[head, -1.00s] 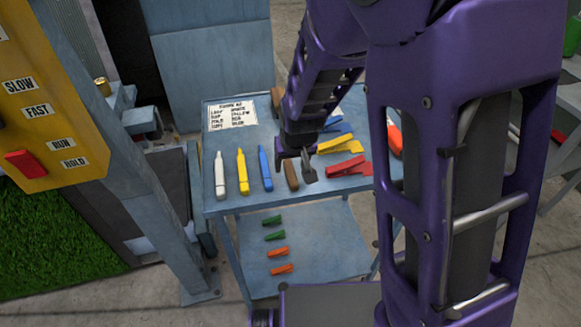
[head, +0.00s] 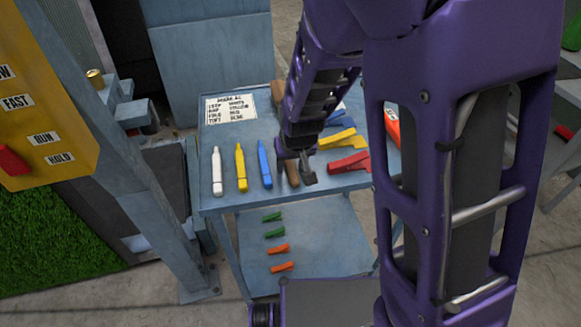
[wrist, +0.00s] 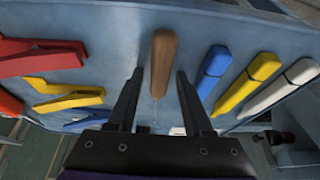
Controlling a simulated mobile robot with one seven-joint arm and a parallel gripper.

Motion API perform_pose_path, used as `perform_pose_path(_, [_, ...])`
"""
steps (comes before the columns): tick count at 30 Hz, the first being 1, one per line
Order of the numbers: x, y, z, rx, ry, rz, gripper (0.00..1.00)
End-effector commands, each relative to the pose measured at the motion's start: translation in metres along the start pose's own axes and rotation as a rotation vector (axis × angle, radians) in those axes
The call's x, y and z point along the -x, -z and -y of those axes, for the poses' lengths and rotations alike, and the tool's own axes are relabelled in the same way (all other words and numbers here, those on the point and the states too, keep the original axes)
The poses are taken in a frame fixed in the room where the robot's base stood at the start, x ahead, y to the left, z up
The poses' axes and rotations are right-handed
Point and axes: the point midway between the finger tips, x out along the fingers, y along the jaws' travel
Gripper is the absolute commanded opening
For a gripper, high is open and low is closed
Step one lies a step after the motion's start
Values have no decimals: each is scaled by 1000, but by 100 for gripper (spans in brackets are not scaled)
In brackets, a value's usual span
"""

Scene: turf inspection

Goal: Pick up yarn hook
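The yarn hook has a brown wooden handle (head: 292,174) and lies on the upper shelf of the blue-grey cart (head: 235,204), right of the blue marker. In the wrist view its handle (wrist: 163,62) points away between my fingertips, with a thin, faint shaft running back toward the palm. My gripper (head: 296,166) is open over the hook. In the wrist view, the fingers of my gripper (wrist: 160,78) stand apart on either side of it, with visible gaps and no clear contact. My gripper partly hides the hook in the head view.
White (head: 217,172), yellow (head: 241,168) and blue (head: 264,164) markers lie left of the hook. Red (head: 348,163), yellow (head: 338,140) and blue clips lie to the right. A printed sign (head: 231,108) lies behind. Small green and orange clips lie on the lower shelf.

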Motion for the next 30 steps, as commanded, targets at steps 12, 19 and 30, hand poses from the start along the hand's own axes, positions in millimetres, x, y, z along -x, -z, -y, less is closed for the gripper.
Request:
perform_pose_path(12, [0,0,0,0,0,0,0])
perform_pose_path(19, [0,0,0,0,0,0,0])
perform_pose_path(30, [46,20,1,2,3,-5,0])
